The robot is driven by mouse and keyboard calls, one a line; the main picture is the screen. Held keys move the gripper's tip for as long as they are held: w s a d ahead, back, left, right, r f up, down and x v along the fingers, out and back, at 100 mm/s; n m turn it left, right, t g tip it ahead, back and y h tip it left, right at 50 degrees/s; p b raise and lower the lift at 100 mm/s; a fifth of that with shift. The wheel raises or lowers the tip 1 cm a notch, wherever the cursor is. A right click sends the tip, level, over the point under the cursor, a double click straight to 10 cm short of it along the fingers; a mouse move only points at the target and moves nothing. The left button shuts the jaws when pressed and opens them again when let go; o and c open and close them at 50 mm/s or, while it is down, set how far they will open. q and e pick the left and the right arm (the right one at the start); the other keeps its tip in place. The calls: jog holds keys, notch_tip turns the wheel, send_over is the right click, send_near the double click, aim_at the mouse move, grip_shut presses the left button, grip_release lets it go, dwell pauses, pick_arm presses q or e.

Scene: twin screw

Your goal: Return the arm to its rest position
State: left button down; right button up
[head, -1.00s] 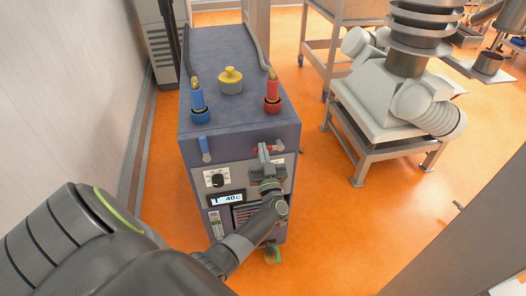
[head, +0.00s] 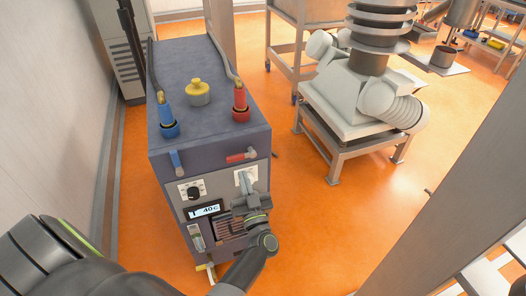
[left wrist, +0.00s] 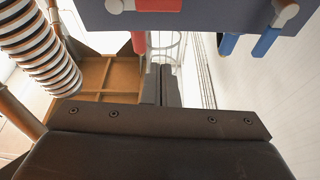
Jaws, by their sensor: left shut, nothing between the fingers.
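My left arm comes in from the lower left in the head view. Its gripper (head: 245,182) is shut and empty, in front of the grey-blue unit's front panel, below the red lever (head: 242,156). The lever lies roughly level; the blue lever (head: 176,162) to its left hangs down. I cannot tell whether the fingertips touch the panel. In the left wrist view the dark fingers (left wrist: 161,85) lie side by side, apart from the red lever (left wrist: 146,5) and blue lever (left wrist: 268,40) at the top. My right gripper is out of view.
The unit (head: 205,65) carries a yellow cap (head: 197,93), blue and red hose fittings and a display (head: 206,211). A wall (head: 60,110) stands close on the left. A white machine on a steel stand (head: 345,115) is at the right. Orange floor (head: 310,215) between is clear.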

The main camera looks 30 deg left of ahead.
pick_arm(q)
jog(key=s+d+f+m+g+h, duration=0.1)
jog(key=s+d+f+m+h, duration=0.25)
jog(key=f, duration=0.75)
jog(key=s+f+m+g+h+b, duration=0.1)
jog(key=s+f+m+h, duration=0.1)
jog(key=s+f+h, duration=0.6)
jog(key=s+d+f+m+g+h, duration=0.1)
jog(key=f+m+h, duration=0.2)
jog(key=f, duration=1)
jog(key=s+a+f+g, duration=0.1)
jog(key=s+f+g, duration=0.2)
jog(key=s, duration=0.7)
jog(key=s+a+f+g, duration=0.1)
jog(key=s+f+g, duration=0.3)
jog(key=s, duration=0.6)
jog(key=s+a+f+g+b, duration=0.1)
jog(key=s+f+g, duration=0.2)
jog(key=s+f, duration=0.4)
jog(key=s+n, duration=0.1)
jog(key=s, duration=0.2)
jog(key=shift+s+f+g, duration=0.25)
jog(key=shift+s+g, duration=0.05)
jog(key=shift+s, duration=0.05)
jog(key=shift+h, duration=0.25)
jog(key=shift+s, duration=0.1)
